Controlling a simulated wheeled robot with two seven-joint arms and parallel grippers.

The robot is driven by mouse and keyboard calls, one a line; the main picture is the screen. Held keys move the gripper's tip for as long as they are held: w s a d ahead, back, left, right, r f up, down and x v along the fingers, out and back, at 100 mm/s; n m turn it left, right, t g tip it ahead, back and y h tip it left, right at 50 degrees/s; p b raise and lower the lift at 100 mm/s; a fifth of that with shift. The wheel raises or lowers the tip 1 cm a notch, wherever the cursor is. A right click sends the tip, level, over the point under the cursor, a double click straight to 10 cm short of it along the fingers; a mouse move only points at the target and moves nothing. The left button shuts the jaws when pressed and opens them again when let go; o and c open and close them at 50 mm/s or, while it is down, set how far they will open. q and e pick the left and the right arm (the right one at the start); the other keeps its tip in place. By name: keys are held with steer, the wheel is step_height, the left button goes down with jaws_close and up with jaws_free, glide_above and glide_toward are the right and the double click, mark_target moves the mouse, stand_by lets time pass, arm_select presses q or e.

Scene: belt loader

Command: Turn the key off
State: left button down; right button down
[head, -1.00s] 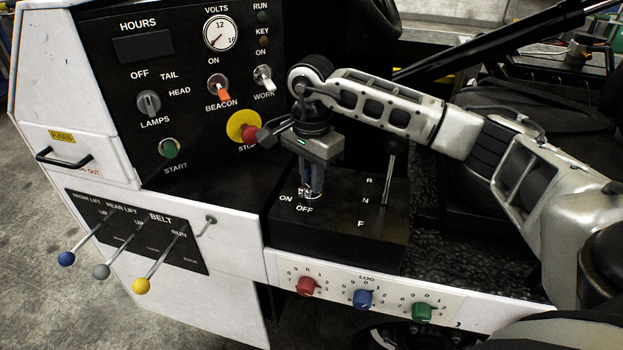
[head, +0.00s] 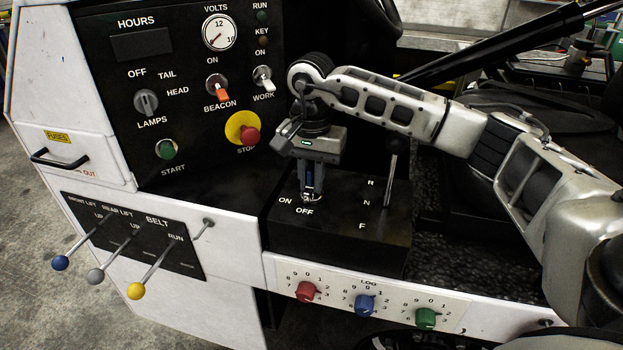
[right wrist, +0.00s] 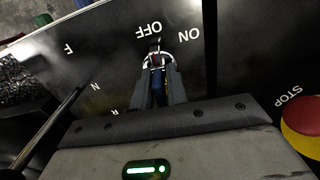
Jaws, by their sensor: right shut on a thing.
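My right gripper (head: 311,194) points down at the key switch on the black console and is shut on the key. In the right wrist view, the blue key (right wrist: 157,84) shows between the two fingers, just in front of the silver lock ring (right wrist: 172,62). In the head view, the fingers hide most of the key, and the lock (head: 311,202) shows just below them. The ON label (head: 285,200) lies left of the lock and the OFF label (head: 304,211) just below it. The key's exact angle is hard to tell. My left gripper is not in view.
A drive lever (head: 390,170) stands close to the right of my gripper, beside the letters R, N, F. The red stop button (head: 250,136) is on the panel to the upper left. Three coloured knobs, one of them blue (head: 365,304), sit on the front strip below.

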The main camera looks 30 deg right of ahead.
steer(key=shift+n, duration=0.4)
stand_by(0.3)
steer(key=c, duration=1.4)
jaws_free()
step_height(320, 180, up, 16)
steer(key=shift+r+p, duration=0.1)
steer(key=shift+p, duration=0.45)
